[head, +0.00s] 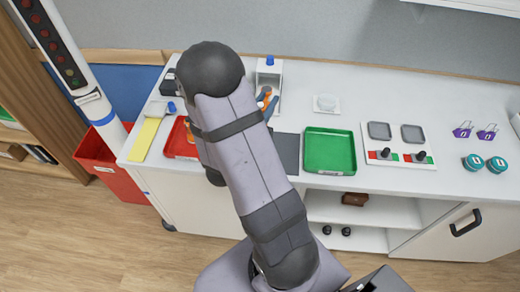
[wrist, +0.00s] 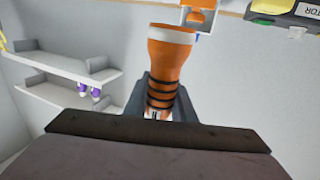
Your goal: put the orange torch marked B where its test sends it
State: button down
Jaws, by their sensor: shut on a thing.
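The orange torch (wrist: 170,62) stands out in front of my gripper (wrist: 160,98) in the wrist view. It has a pale rim at its wide end and several black bands around its narrower body. My gripper is shut on the banded part. No letter B can be read on it. In the head view, an orange piece (head: 264,94) shows beside my arm, in front of a white stand with a blue knob (head: 270,61); my arm hides most of that spot. Another orange thing (head: 190,133) lies at the red tray (head: 180,150), partly behind my arm.
A green tray (head: 330,168) is empty right of a dark grey mat (head: 287,152). A panel with two levers (head: 400,133) stands further right, then purple pieces (head: 463,130) and teal cylinders (head: 473,161). A red bin (head: 125,181) is on the floor at left.

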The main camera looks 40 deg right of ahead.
notch_tip(320, 180, down, 6)
jog(key=shift+f+p, duration=0.15)
jog(key=shift+p, duration=0.25)
dwell(0.3)
jog(key=shift+f+p, duration=0.3)
jog(key=shift+f, duration=1.55)
jog(key=shift+f, duration=0.1)
jog(key=shift+f, duration=0.15)
jog(key=c, duration=1.5)
grip_release()
